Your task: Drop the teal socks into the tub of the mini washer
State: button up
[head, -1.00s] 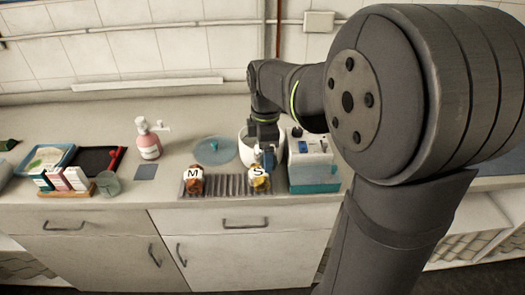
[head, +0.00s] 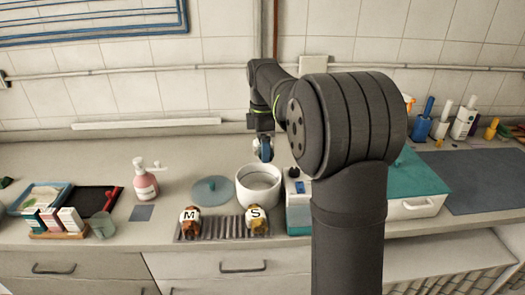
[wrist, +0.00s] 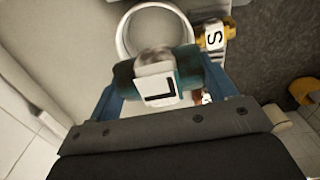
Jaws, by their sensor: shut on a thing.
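My gripper (head: 264,150) is raised above the counter, over or just behind the white round tub (head: 258,197) of the mini washer. In the wrist view, its blue fingers (wrist: 163,92) are shut on the teal socks (wrist: 188,66), a roll with a white tag marked L. The open tub's rim (wrist: 122,38) shows beyond the socks, partly hidden by them. In the head view the socks are barely visible at the fingers. The tub looks empty from the part of its inside that shows. A white and teal unit (head: 299,215) stands right of the tub.
Brown socks marked M (head: 190,222) and yellow socks marked S (head: 256,220) sit on a ribbed rack (head: 223,228) before the tub. A translucent blue disc (head: 212,190) and a pink bottle (head: 145,182) are left. A teal-topped box (head: 415,185) is right.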

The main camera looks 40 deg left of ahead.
jog(key=shift+f, duration=2.7)
jog(key=o, duration=1)
notch_tip(320, 180, up, 18)
jog(key=shift+f, duration=0.25)
notch_tip(320, 180, down, 16)
jog(key=shift+r, duration=0.25)
